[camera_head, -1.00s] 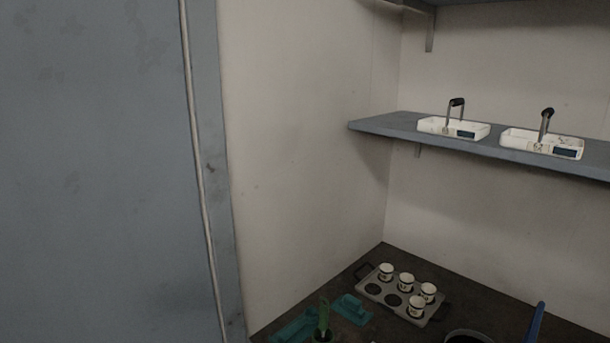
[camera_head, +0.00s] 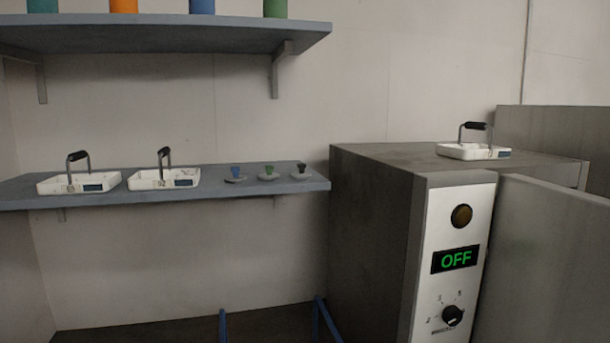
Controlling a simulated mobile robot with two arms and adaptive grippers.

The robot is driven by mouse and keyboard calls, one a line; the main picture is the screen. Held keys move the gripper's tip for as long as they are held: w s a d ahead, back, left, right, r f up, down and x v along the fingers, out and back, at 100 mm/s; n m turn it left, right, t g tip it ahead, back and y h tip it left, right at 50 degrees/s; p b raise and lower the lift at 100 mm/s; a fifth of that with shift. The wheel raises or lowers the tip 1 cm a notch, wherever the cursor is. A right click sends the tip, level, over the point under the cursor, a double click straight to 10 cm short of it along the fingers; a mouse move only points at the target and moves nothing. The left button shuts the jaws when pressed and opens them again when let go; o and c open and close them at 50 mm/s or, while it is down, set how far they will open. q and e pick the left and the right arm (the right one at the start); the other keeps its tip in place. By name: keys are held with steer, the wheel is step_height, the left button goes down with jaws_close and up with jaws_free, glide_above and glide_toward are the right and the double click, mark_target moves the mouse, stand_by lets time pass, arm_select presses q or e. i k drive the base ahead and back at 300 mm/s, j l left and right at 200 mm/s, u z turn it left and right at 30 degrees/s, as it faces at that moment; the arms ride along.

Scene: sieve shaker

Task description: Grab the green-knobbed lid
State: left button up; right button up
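The green-knobbed lid (camera_head: 268,175) sits on the right part of the lower blue-grey shelf. It is a small grey disc with a green knob on top. A blue-knobbed lid (camera_head: 235,176) is just left of it and a black-knobbed lid (camera_head: 301,172) just right of it, all apart. Neither of my grippers is in view.
Two white handled trays (camera_head: 78,182) stand on the lower shelf (camera_head: 215,190) at left. Coloured containers (camera_head: 202,6) stand on the upper shelf (camera_head: 160,34). A grey machine (camera_head: 375,235) reading "OFF" stands right of the shelf, with another white tray (camera_head: 473,151) on top.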

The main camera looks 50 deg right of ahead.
mark_target(269, 177)
steer(key=z, duration=1.4)
steer(key=l+z, duration=0.25)
steer(key=l, duration=0.15)
